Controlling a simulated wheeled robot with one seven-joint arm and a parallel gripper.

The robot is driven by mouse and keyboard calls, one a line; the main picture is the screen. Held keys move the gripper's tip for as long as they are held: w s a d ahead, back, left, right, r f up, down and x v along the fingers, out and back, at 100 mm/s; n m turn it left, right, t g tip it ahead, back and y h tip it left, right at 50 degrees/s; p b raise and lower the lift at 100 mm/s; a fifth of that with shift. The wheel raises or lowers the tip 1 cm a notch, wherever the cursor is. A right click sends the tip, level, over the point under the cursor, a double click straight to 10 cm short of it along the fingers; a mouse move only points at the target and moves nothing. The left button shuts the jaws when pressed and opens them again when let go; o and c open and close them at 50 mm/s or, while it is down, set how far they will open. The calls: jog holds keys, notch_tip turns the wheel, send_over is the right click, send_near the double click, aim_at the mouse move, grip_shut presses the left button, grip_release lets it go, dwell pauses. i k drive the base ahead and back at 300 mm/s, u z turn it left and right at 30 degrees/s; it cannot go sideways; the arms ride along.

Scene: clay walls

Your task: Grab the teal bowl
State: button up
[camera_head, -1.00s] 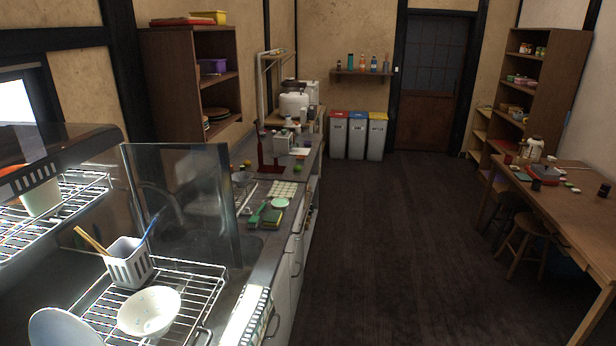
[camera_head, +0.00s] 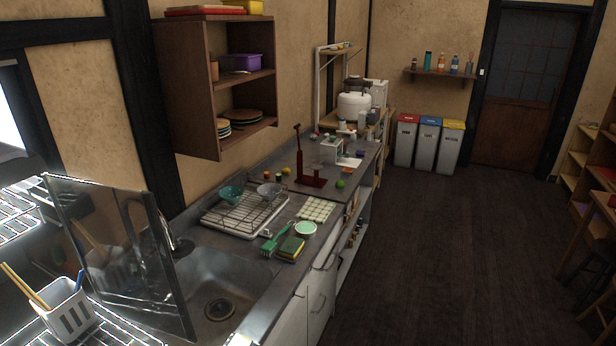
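The teal bowl (camera_head: 231,195) sits upright at the back left of a wire rack (camera_head: 238,229) on the counter, beyond the sink. A grey bowl (camera_head: 269,190) stands just to its right on or at the rack's far edge. My gripper is not in the head view, so its state does not show.
A sink (camera_head: 222,297) and an upright clear panel (camera_head: 130,262) stand nearer than the rack. A green brush (camera_head: 277,238), sponge (camera_head: 291,248), pale green round dish (camera_head: 305,229) and dark red stand (camera_head: 310,180) lie around it. The floor (camera_head: 440,265) to the right is clear.

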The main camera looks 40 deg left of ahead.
aim_at(232, 195)
jog(key=u, duration=0.2)
jog(key=i, duration=1.6)
jog(key=u, duration=0.8)
jog(key=i, duration=1.35)
jog(key=u, duration=1.8)
jog(key=i, duration=0.8)
jog(key=u, duration=0.7)
